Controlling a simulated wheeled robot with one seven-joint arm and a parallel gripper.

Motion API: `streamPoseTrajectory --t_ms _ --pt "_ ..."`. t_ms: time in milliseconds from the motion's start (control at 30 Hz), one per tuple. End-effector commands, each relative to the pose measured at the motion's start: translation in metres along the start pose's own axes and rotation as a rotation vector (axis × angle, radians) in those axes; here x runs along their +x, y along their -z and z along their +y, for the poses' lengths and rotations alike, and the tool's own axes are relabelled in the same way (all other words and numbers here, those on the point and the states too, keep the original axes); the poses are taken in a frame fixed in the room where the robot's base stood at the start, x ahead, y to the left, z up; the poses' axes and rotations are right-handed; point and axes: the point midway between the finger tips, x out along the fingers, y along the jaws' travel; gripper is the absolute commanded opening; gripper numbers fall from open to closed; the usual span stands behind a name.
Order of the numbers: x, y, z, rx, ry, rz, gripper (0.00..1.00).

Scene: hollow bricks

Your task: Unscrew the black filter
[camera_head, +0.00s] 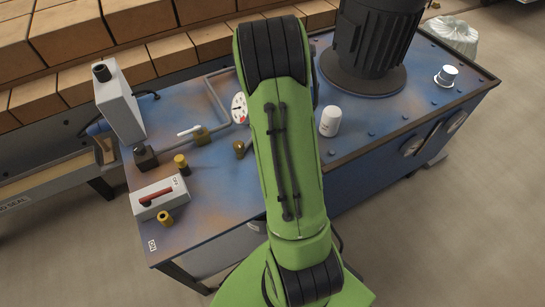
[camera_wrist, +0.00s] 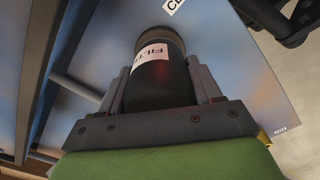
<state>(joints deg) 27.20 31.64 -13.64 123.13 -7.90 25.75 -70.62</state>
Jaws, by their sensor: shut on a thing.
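The black filter (camera_wrist: 160,85) is a dark cylinder with a pale label, partly readable as "FILT", in the wrist view. Its far end meets a brownish collar at the blue panel (camera_wrist: 110,45); I cannot tell whether it is still threaded there. My gripper (camera_wrist: 161,76) is shut on the filter, with one grey finger on each side of it. In the head view my green arm reaches down over the blue machine (camera_head: 228,205) and hides any view of the filter and the gripper.
On the machine stand a red-handled switch box (camera_head: 160,197), a grey box (camera_head: 120,103), brass fittings, a gauge (camera_head: 239,108), a white canister (camera_head: 330,121), a black motor (camera_head: 372,45) and a white cap (camera_head: 446,76). Bricks (camera_head: 60,40) are stacked behind. Floor is open at right.

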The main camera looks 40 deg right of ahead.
Motion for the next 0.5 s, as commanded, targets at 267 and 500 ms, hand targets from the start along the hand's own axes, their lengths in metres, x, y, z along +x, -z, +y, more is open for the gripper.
streamPoseTrajectory --t_ms 267,500 --pt "-0.0005 -0.0001 0.0010 -0.079 -0.003 0.000 0.27" --pt "-0.0004 0.0004 0.0009 -0.313 -0.004 0.000 0.27"
